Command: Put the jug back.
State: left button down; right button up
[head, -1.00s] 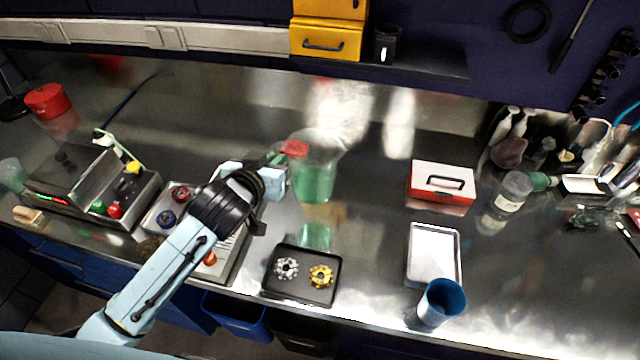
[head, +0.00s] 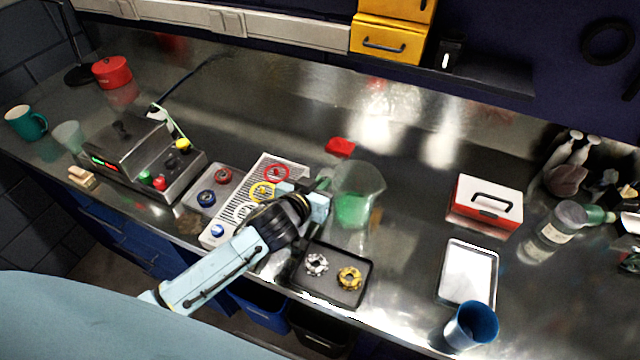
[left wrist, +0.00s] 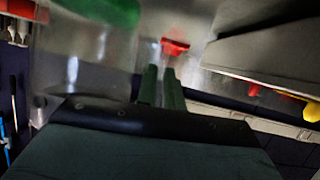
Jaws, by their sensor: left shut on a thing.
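The jug (head: 356,192) is clear with green liquid in its lower part. It stands upright at mid-bench, behind the dark tray. My left gripper (head: 322,192) is at the jug's left side, shut on it, seemingly at the handle; the grip point is partly hidden. In the left wrist view, the jug (left wrist: 95,45) fills the upper left, with the green liquid at the top edge, and the gripper fingers (left wrist: 162,88) are close together. I cannot tell whether the jug's base touches the bench. My right gripper is not in view.
A dark tray (head: 361,300) with a silver and a gold part lies in front of the jug. A slatted rack (head: 242,212) with coloured rings is to the left. A small red thing (head: 340,147) lies behind. A red-white box (head: 486,203) stands right; bench between is clear.

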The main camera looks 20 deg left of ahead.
pick_arm(q)
jog(key=c, duration=2)
grip_release()
jog(key=shift+f, duration=0.15)
jog(key=o, duration=0.5)
jog(key=shift+c, duration=0.2)
jog(key=shift+s+r, duration=0.15)
jog(key=shift+r, duration=0.1)
jog(key=v, duration=1.1)
jog(key=shift+s+r, duration=0.15)
jog(key=shift+s, duration=0.15)
jog(key=shift+a, duration=0.1)
